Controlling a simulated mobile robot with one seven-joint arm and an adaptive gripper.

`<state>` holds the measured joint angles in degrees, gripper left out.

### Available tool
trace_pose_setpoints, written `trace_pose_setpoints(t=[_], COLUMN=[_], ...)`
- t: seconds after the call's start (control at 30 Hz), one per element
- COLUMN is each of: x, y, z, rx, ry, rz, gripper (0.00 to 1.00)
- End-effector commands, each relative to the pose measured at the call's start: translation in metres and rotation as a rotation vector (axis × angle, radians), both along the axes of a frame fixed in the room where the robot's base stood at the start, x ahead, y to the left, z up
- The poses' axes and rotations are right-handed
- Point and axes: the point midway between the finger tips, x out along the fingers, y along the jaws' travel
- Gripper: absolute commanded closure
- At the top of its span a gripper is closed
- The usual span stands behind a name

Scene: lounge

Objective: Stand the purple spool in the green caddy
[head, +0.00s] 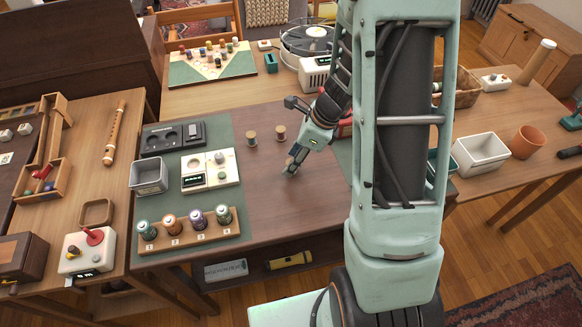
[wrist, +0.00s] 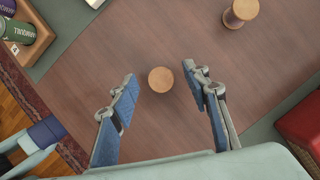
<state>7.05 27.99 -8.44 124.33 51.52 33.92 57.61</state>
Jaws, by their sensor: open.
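A purple top also shows at the upper left corner of the wrist view (wrist: 7,6). My gripper (head: 289,170) is low over the brown middle of the table, away from the rack. In the wrist view its fingers (wrist: 159,74) are apart, with a plain wooden spool (wrist: 160,79) showing between them; whether they touch it I cannot tell. A teal container (head: 431,165), partly hidden behind my arm, may be the green caddy; I cannot tell for sure.
A grey bin (head: 149,176), a cream device (head: 210,170) and a dark tray (head: 172,138) occupy the left mat. A white bin (head: 481,154) is at right. The brown table in front of my gripper is clear.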

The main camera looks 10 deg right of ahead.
Motion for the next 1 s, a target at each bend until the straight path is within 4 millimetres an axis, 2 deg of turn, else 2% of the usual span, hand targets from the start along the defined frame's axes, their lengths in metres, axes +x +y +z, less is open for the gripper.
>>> trace_pose_setpoints(t=[0.03,0.1,0.4,0.7,0.77,1.0], x=[0.0007,0.0022,0.0034,0.0034,0.0034,0.0035], y=[0.0017,0.0042,0.0053,0.0052,0.0052,0.0053], z=[-0.0092,-0.0146,-0.0169,-0.0167,-0.0167,-0.0155], rx=[0.000,0.001,0.000,0.000,0.000,0.000], ry=[0.002,0.001,-0.001,-0.001,-0.001,-0.001], rz=[0.001,-0.001,0.000,0.000,0.000,0.000], gripper=[0.57,0.57,0.58,0.91,0.95,0.95])
